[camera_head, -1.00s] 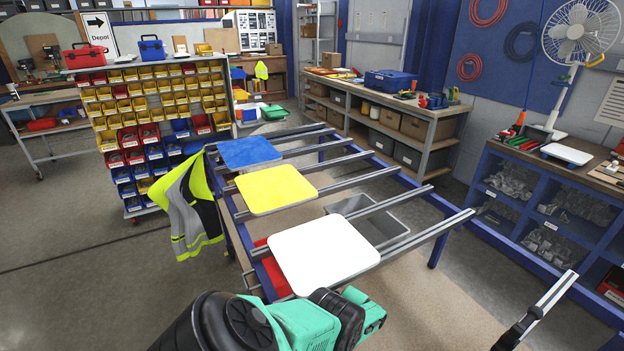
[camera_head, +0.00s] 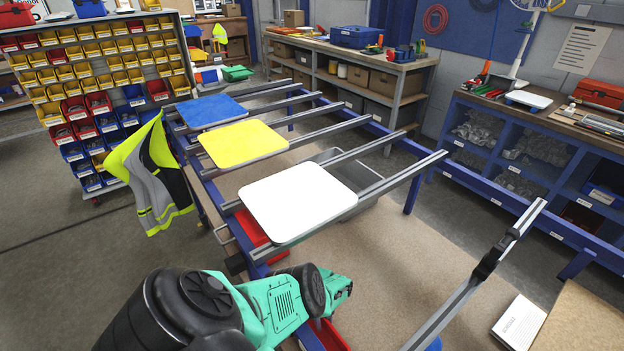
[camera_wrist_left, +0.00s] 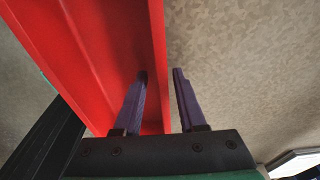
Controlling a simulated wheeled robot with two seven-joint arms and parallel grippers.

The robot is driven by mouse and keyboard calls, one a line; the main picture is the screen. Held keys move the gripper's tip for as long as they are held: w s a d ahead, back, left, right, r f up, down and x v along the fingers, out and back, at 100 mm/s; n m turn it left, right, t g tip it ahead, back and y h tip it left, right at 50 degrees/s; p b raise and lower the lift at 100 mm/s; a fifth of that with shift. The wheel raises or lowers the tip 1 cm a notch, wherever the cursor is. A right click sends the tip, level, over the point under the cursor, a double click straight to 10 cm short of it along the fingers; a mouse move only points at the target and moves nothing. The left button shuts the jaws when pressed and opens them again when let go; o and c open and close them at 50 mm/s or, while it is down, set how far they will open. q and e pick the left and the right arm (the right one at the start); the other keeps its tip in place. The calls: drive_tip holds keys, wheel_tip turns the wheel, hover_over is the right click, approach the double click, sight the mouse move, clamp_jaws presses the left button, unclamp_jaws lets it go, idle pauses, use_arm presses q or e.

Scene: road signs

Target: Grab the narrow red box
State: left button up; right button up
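A red box (camera_wrist_left: 85,50) with a raised side wall fills the upper left of the left wrist view. My left gripper (camera_wrist_left: 160,75) is open; its left finger overlaps the red box and its right finger is past the box's edge, over the floor. I cannot tell whether either finger touches it. In the head view, red parts show under the rack beside the white sign (camera_head: 250,228) and at the bottom edge (camera_head: 330,336); whether they are one box is unclear. My green left arm hides the area between, and the fingertips are not visible there. My right gripper is not in view.
White (camera_head: 300,203), yellow (camera_head: 245,143) and blue (camera_head: 208,110) sign plates lie on the metal rails. A hi-vis vest (camera_head: 150,180) hangs at the rack's left. A grey rail with a black clamp (camera_head: 487,262) crosses at right. A white box (camera_head: 520,322) lies lower right.

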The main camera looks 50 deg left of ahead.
use_arm(q)
drive_tip(key=shift+d+f, duration=0.1)
drive_tip(key=shift+f, duration=0.2)
clamp_jaws()
idle(1.2)
